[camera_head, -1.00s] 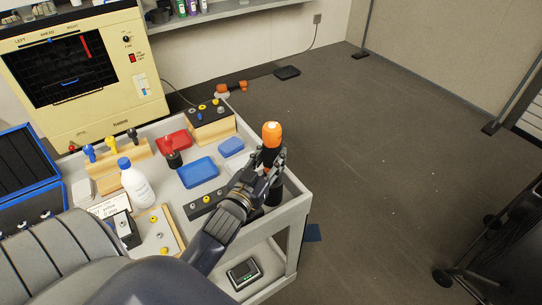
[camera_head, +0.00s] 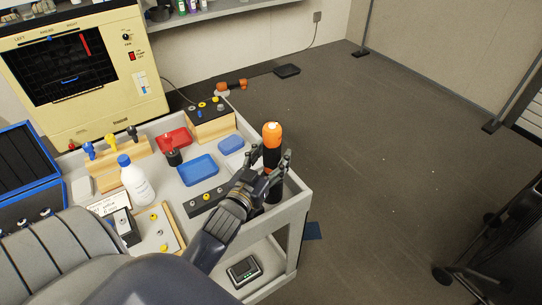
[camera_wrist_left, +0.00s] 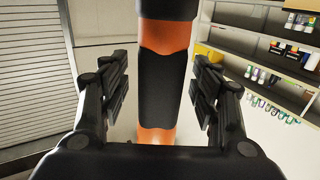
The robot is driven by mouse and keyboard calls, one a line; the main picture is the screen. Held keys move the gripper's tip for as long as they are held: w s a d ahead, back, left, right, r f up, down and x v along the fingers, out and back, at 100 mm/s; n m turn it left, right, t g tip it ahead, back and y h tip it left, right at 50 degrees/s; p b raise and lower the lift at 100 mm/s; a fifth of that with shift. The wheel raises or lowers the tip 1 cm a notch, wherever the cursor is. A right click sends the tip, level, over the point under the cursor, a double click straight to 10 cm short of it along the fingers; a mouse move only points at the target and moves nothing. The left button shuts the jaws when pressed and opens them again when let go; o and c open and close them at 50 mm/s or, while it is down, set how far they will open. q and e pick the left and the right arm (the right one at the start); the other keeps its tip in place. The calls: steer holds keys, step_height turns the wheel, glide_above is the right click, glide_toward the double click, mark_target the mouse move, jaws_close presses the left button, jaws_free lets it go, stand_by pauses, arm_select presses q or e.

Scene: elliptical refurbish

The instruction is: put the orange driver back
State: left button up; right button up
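The orange driver (camera_head: 272,133), orange and black, stands upright near the right edge of the grey cart (camera_head: 296,208). My left gripper (camera_head: 271,172) is around it, with a finger on each side. In the left wrist view the driver's black grip band (camera_wrist_left: 164,88) shows between the open fingers (camera_wrist_left: 165,90), with a gap on both sides. A dark cylindrical part (camera_head: 273,192) shows below the gripper; whether it is the driver or a holder I cannot tell. My right gripper is not in view.
On the cart are blue trays (camera_head: 198,170), a red tray (camera_head: 174,138), a white bottle (camera_head: 135,184), a wooden rack (camera_head: 120,165) with several colored handles and a black strip (camera_head: 206,200). A cream instrument (camera_head: 120,85) stands behind. Floor right of the cart is open.

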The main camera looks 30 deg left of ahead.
arm_select(q)
steer(key=shift+f, duration=0.2)
steer(key=shift+s, duration=0.25)
steer(key=s+d, duration=0.1)
steer(key=s, duration=1)
steer(key=shift+s+d+r, duration=0.2)
steer(key=shift+d+r, duration=0.05)
steer(key=shift+d, duration=0.05)
steer(key=shift+f, duration=0.1)
